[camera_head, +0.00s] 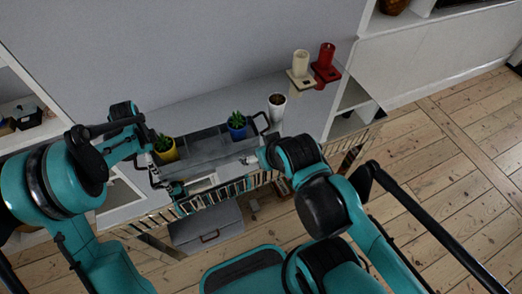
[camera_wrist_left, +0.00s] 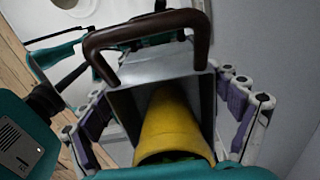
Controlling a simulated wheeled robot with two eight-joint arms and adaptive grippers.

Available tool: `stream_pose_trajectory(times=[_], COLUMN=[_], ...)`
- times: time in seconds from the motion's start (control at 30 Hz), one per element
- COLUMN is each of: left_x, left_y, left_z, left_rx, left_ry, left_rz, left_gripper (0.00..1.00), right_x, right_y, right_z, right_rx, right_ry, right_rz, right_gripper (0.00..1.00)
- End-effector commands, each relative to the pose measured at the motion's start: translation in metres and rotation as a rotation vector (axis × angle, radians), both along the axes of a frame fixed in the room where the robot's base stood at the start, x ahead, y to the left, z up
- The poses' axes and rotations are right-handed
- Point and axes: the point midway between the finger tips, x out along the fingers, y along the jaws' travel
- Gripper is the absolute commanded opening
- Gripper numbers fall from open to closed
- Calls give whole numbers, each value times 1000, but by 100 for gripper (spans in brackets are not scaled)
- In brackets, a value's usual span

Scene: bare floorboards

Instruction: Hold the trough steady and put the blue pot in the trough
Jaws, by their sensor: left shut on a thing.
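The grey trough (camera_head: 205,150) stands on the cabinet top, with a dark handle at its right end. The yellow pot (camera_head: 165,149), holding a green plant, is in its left end; it also shows in the left wrist view (camera_wrist_left: 172,130). The blue pot (camera_head: 237,131), with a green plant, appears to sit upright inside the right end. My left gripper (camera_head: 155,172) is shut on the trough's left end; its fingers flank the walls in the left wrist view, near the brown handle (camera_wrist_left: 150,28). My right gripper (camera_head: 252,160) is near the trough's front right side, mostly hidden by its arm.
A white pot (camera_head: 277,107) stands just right of the trough's handle. A cream candle (camera_head: 301,63) and a red candle (camera_head: 326,58) on holders stand farther right. The wall is close behind. A grey box (camera_head: 207,228) is below the cabinet's front edge.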

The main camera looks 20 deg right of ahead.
Motion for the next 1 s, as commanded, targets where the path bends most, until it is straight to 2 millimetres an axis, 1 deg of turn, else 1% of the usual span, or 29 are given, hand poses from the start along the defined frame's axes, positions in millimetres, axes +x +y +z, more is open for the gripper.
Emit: stream_pose_trajectory(times=[0.27, 0.3, 0.33, 0.63, 0.73, 0.87, 1.0], left_x=[0, 0, 0, 0, 0, 0, 0], left_y=[0, 0, 0, 0, 0, 0, 0], left_z=[0, 0, 0, 0, 4, 21, 52], left_rx=[1, 1, 1, 1, 0, 0, 1], left_ry=[0, 0, 0, 0, 0, 0, 0], left_rz=[-1, -1, 0, 0, 0, 0, 0], left_gripper=[47, 98, 100, 100, 100, 100, 100], right_x=[0, 0, 0, 0, 0, 0, 0], right_y=[0, 0, 0, 0, 0, 0, 0], right_z=[0, 0, 0, 0, 0, 0, 0], right_rx=[1, 1, 1, 1, 0, 0, 0], right_ry=[1, 1, 1, 1, 1, 2, 2], right_rz=[1, 1, 1, 1, 1, 1, 1], right_gripper=[81, 81, 81, 81, 81, 81, 81])
